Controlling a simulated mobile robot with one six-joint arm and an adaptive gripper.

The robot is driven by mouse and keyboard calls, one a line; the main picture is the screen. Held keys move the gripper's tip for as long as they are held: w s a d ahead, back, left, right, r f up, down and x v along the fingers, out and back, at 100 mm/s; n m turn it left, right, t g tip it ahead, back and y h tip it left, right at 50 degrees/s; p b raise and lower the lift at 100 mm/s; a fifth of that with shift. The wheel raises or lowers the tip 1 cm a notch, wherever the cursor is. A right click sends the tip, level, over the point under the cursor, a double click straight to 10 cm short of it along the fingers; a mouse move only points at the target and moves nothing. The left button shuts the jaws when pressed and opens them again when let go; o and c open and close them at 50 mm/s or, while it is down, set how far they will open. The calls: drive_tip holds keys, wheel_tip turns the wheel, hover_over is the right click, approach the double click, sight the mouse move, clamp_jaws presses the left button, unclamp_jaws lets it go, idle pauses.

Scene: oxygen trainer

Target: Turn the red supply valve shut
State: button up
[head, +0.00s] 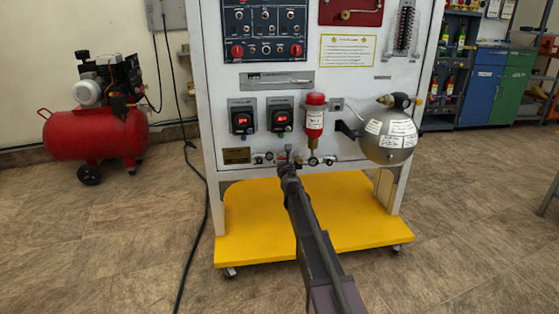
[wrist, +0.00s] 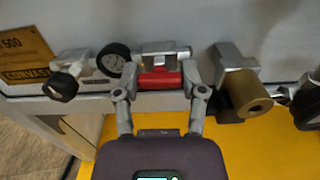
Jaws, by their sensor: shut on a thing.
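The red supply valve handle (wrist: 160,79) is a small red bar at the top centre of the wrist view, below a metal fitting on the panel's lower edge. My gripper (wrist: 160,86) has one finger on each side of it and is shut on it. In the head view, my gripper (head: 288,165) reaches the row of small fittings at the bottom of the white trainer panel (head: 350,88). It hides the red handle there.
In the wrist view, a black gauge (wrist: 113,60) and a black knob (wrist: 61,85) are to the left; a brass-coloured cylinder (wrist: 249,94) is close on the right. A yellow base shelf (head: 250,222) lies below. A silver sphere (head: 389,136) hangs at right.

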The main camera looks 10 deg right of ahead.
drive_tip(key=shift+w+m, duration=0.1)
drive_tip(key=shift+m, duration=1.3)
drive_tip(key=o, duration=1.2)
drive_tip(key=shift+c, duration=0.2)
drive_tip(key=s, duration=1.2)
